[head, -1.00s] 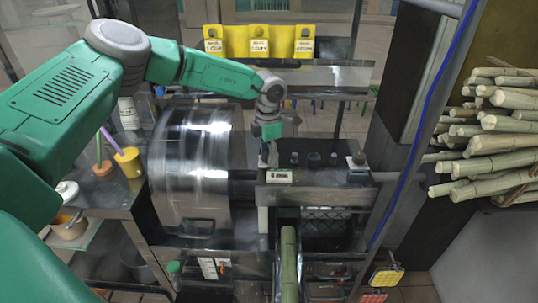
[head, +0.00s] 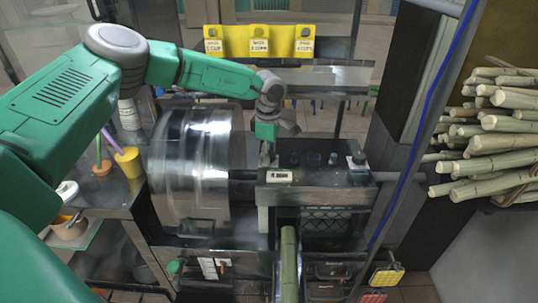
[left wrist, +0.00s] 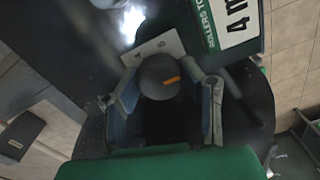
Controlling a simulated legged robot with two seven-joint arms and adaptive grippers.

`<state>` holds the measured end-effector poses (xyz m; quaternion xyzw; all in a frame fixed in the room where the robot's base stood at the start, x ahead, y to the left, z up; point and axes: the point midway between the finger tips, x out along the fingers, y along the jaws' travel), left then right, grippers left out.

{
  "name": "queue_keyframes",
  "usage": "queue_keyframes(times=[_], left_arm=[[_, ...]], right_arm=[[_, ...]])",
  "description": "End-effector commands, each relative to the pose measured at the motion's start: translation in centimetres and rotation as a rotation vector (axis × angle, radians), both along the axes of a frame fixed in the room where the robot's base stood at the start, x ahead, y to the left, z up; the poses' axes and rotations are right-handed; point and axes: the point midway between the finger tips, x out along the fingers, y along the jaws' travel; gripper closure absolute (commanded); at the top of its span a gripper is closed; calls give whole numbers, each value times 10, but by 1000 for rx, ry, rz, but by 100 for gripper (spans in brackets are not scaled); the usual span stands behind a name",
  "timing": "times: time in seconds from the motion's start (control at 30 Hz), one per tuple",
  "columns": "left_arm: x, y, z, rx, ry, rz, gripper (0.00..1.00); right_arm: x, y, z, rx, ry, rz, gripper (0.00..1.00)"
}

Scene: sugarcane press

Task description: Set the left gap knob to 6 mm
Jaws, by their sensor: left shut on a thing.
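The left gap knob (left wrist: 160,77) is dark and round with an orange pointer mark, seen from above in the left wrist view. My left gripper (left wrist: 162,98) is shut on it, one finger on each side. It also shows in the head view (head: 267,158), pointing down at the left end of the press top, where it hides the knob. A pale scale plate (left wrist: 152,46) with small digits lies beside the knob, partly covered. My right gripper is not in view.
The press's shiny drum (head: 190,165) stands left of the gripper. A right-hand knob (head: 358,158) and small dark caps sit along the press top. A cane (head: 289,262) lies in the feed chute. Stacked canes (head: 495,140) are at the right. Yellow holders (head: 259,41) stand behind.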

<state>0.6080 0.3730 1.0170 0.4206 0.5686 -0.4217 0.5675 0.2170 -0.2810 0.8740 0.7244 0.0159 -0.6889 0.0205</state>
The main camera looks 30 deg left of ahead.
Motion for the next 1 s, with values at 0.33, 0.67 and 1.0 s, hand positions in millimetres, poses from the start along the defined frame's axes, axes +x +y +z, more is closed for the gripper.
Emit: queue_keyframes(times=[0.33,0.67,1.0], left_arm=[[6,2,6,0,-19,-21,94],[4,2,5,0,-15,-20,45],[2,0,9,0,-8,-21,45]], right_arm=[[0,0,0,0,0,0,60],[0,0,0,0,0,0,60],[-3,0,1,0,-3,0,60]])
